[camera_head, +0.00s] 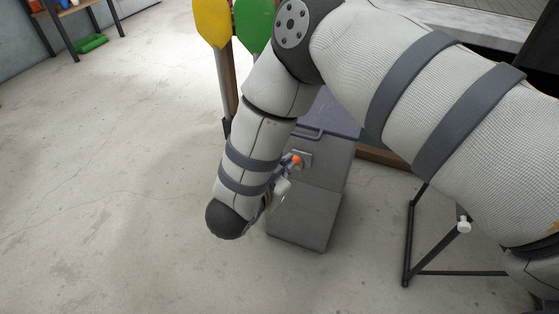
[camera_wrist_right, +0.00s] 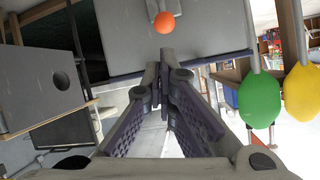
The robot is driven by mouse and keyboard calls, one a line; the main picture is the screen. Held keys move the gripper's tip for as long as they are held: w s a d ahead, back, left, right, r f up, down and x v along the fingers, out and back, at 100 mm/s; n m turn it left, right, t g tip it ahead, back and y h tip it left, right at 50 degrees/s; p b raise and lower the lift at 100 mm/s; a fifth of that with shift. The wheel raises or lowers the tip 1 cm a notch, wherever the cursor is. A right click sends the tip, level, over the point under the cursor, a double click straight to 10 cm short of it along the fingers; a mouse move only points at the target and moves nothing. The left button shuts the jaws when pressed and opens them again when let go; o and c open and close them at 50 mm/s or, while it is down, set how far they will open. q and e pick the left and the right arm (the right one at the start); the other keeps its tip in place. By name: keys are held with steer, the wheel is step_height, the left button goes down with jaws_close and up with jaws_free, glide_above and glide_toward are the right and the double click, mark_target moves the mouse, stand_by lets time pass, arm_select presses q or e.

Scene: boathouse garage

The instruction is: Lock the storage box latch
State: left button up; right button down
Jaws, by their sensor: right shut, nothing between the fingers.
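The storage box (camera_head: 312,215) is a grey upright box with a darker lid (camera_head: 335,112) and stands on the floor; the lid looks closed. On its front is a light latch plate (camera_head: 306,158) with an orange knob (camera_head: 296,160). My right gripper (camera_head: 283,186) is at the box front, just below the knob in the head view, partly hidden by my forearm. In the right wrist view my right gripper (camera_wrist_right: 163,68) has its fingertips together with nothing between them. The orange knob (camera_wrist_right: 164,22) shows beyond the tips, apart from them in the picture. My left gripper is not in view.
A yellow paddle (camera_head: 211,22) and a green paddle (camera_head: 253,24) stand behind the box at left. A black metal frame (camera_head: 408,245) stands on the floor to the right. The concrete floor (camera_head: 110,190) at left is clear.

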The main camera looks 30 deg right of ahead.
mark_target(297, 163)
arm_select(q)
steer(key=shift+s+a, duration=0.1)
arm_select(e)
steer(key=shift+w+r+m+h, duration=0.15)
steer(key=shift+r+m+h, duration=0.15)
steer(key=shift+r+m, duration=0.15)
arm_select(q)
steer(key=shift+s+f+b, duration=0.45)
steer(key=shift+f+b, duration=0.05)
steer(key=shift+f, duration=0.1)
arm_select(e)
steer(key=x, duration=1)
steer(key=shift+a+f, duration=0.1)
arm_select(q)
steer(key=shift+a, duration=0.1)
arm_select(e)
steer(key=shift+f, duration=0.1)
